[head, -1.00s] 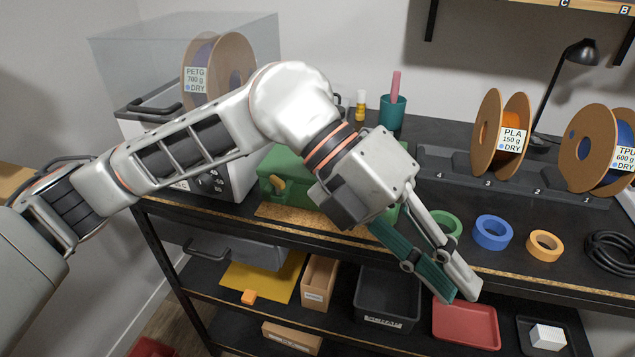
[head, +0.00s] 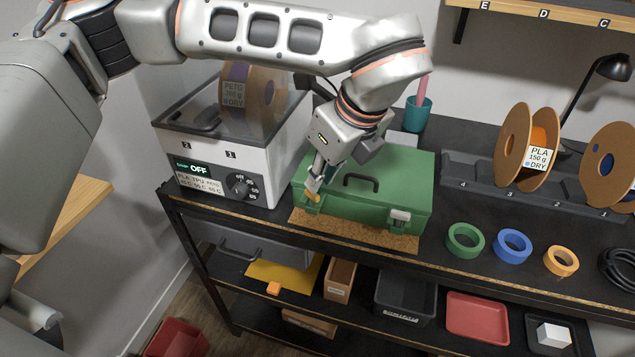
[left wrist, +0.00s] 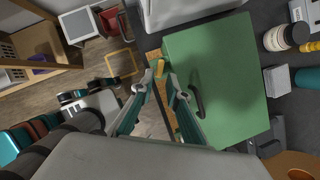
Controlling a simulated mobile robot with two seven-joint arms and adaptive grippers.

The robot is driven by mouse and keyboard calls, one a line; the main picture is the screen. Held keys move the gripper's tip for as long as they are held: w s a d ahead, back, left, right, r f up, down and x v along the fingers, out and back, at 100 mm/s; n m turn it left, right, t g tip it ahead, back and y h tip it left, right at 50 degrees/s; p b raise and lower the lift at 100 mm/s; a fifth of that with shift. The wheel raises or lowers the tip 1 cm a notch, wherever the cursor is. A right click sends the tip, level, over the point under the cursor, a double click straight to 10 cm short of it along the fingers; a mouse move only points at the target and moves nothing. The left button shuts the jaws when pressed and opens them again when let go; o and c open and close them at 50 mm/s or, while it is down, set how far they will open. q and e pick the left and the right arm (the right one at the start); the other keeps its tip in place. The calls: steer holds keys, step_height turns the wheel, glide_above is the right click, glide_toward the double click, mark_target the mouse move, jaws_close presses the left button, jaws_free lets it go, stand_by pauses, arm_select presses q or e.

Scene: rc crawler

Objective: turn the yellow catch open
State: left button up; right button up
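The green toolbox (head: 395,180) stands lid down on a cork mat (head: 385,238) on the bench. Its yellow catch (head: 312,198) is at the left end of the front face, partly hidden by my left gripper (head: 312,187). In the left wrist view the yellow catch (left wrist: 158,70) shows at the fingertips of my left gripper (left wrist: 161,74), beside the green toolbox (left wrist: 215,85). The fingers are apart, with the catch between or just beyond the tips; contact is unclear. A pale catch (head: 399,217) is at the front right. My right gripper is not in view.
A filament dryer (head: 235,165) reading OFF stands close left of the toolbox. Green (head: 465,240), blue (head: 514,245) and orange (head: 561,261) tape rolls lie to the right. A teal cup (head: 416,115) stands behind. The bench's front edge runs just before the mat.

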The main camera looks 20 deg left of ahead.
mark_target(316, 195)
arm_select(q)
steer(key=shift+p+x, duration=0.35)
steer(key=shift+x, duration=1.9)
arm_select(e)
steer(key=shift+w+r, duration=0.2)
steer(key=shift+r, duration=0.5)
arm_select(q)
jaws_close()
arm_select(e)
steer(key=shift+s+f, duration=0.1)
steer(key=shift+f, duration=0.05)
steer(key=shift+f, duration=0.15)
